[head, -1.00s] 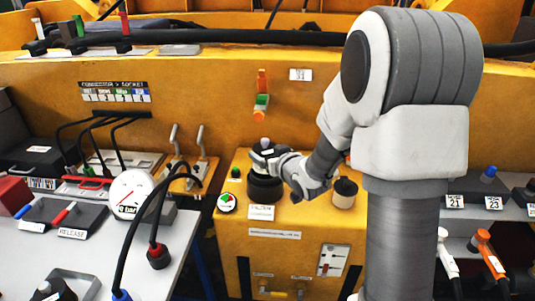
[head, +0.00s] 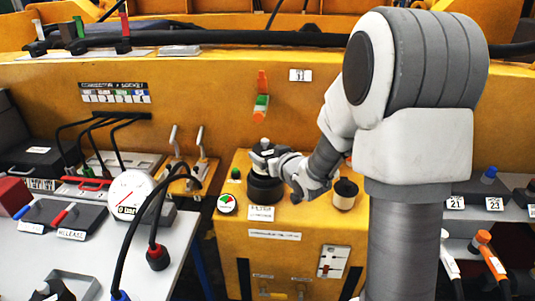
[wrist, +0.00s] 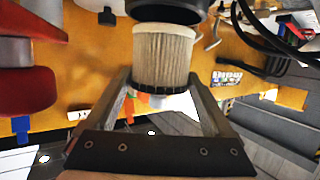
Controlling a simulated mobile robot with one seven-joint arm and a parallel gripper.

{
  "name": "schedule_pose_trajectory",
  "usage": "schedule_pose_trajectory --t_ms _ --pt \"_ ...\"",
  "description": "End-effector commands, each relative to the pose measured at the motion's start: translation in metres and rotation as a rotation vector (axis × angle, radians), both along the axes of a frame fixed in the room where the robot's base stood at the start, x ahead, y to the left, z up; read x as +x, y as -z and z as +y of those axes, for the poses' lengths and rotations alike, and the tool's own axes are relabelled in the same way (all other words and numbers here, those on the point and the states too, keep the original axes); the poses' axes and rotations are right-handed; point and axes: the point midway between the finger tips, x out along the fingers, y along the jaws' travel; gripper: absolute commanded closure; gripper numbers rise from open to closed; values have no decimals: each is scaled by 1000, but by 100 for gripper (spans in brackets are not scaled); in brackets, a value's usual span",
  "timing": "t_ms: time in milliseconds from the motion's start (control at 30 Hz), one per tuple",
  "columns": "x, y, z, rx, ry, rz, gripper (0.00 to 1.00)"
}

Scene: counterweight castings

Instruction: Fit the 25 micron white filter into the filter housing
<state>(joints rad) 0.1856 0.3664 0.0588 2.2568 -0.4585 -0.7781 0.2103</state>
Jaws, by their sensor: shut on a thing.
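A pleated, cream-white filter (wrist: 162,55) with a dark end ring sits between the fingers of my gripper (wrist: 160,88) in the wrist view. My gripper is shut on it. In the head view my gripper (head: 264,158) is over a round black housing (head: 265,189) on the yellow block. The black housing also shows at the top of the wrist view (wrist: 166,10). The filter's pale rim faces it, close by; I cannot tell whether they touch. In the head view the fingers largely hide the filter. Its micron marking is not readable.
A dark-topped cream cylinder (head: 344,194) stands right of the housing. A red-green dial (head: 227,204) is at its left. A white gauge (head: 130,193) and hoses occupy the left bench. Orange and green tags (head: 261,104) hang on the wall behind.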

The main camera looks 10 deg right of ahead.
Motion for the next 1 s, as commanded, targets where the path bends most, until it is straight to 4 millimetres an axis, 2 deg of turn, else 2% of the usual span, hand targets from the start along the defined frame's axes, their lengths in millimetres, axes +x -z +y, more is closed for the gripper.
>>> schedule_pose_trajectory --t_ms 667,1000 --pt "0 0 0 0 0 -2 78" --pt "0 8 0 0 0 -1 78"
